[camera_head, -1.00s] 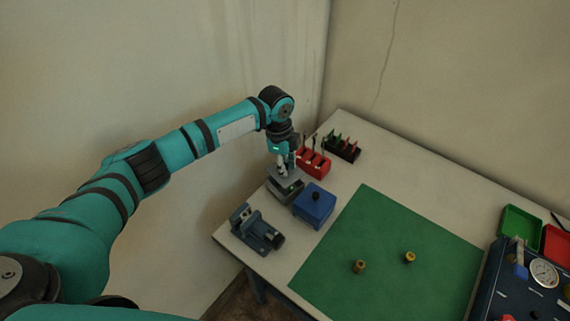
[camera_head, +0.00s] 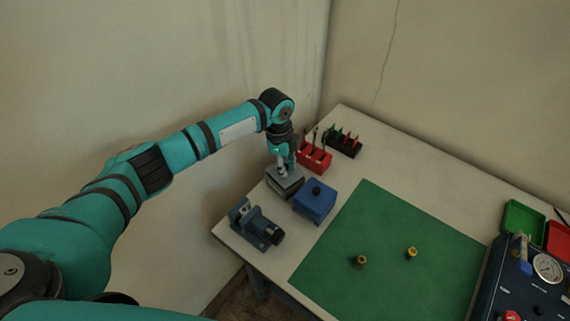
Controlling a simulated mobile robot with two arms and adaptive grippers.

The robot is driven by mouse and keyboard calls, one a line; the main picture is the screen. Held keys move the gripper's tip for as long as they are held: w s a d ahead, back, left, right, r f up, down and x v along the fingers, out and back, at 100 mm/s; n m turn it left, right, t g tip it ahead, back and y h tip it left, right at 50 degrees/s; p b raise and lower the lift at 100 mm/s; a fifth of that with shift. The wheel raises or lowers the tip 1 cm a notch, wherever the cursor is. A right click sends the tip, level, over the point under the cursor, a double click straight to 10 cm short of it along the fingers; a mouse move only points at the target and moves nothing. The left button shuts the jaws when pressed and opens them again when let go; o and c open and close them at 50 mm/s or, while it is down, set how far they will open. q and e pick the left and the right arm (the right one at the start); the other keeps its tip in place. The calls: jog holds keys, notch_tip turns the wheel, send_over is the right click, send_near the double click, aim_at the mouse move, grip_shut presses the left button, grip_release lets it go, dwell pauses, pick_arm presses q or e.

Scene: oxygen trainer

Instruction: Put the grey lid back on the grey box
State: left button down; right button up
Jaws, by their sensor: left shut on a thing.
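The grey box (camera_head: 284,191) stands at the left side of the table, behind the vise and beside the blue box. The grey lid (camera_head: 285,178) lies over the top of the box and looks roughly level. Whether it is fully seated is too small to tell. My left gripper (camera_head: 282,171) comes down from above and is shut on the lid at its middle. The fingertips and the lid's grip are small and partly hidden. My right gripper is not in view.
A blue box with a black knob (camera_head: 316,201) stands close to the right of the grey box. A blue-grey vise (camera_head: 257,227) is in front. A red rack (camera_head: 314,158) and a black rack (camera_head: 343,143) stand behind. The green mat (camera_head: 390,215) holds two brass fittings.

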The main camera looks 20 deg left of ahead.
pick_arm(q)
jog(key=shift+f+b, duration=0.35)
jog(key=shift+f, duration=0.4)
jog(key=shift+f, duration=0.1)
jog(key=c, duration=1.1)
grip_release()
